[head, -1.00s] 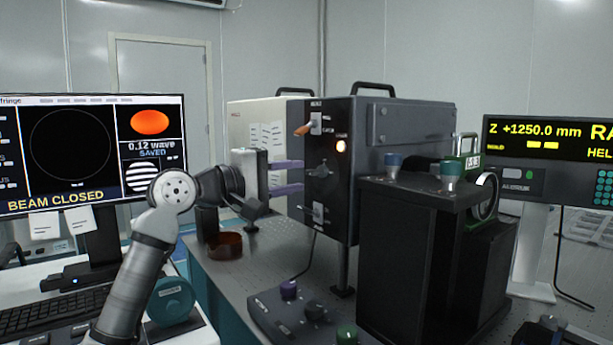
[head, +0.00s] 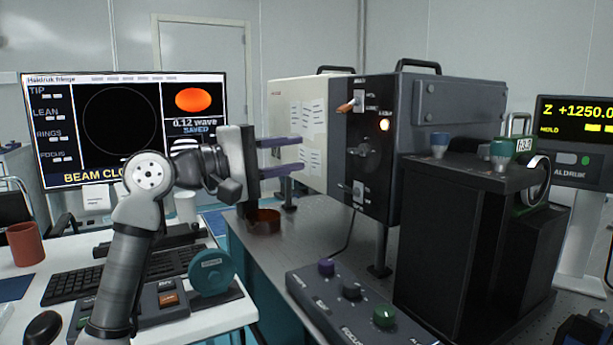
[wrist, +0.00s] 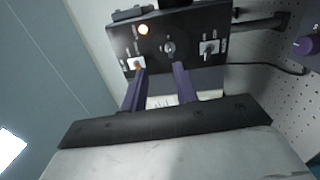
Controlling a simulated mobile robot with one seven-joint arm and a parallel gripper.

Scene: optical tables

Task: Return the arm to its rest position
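My arm (head: 128,245) rises at the left of the head view and bends at a round joint. My gripper (head: 296,154) points right, its two purple fingers apart with nothing between them. In the head view the fingers overlap the cream side of the instrument box (head: 378,160); I cannot tell the exact gap. In the wrist view the gripper (wrist: 159,84) also shows open, with the dark front panel (wrist: 180,45) of that box beyond the fingertips.
A monitor (head: 120,120) reads "BEAM CLO...", partly hidden by my arm. A keyboard (head: 75,285), a mug (head: 25,243) and a teal round item (head: 212,270) are on the white desk. A knob box (head: 350,305) and a tall black block (head: 465,245) stand right. An amber dish (head: 264,222) sits below my gripper.

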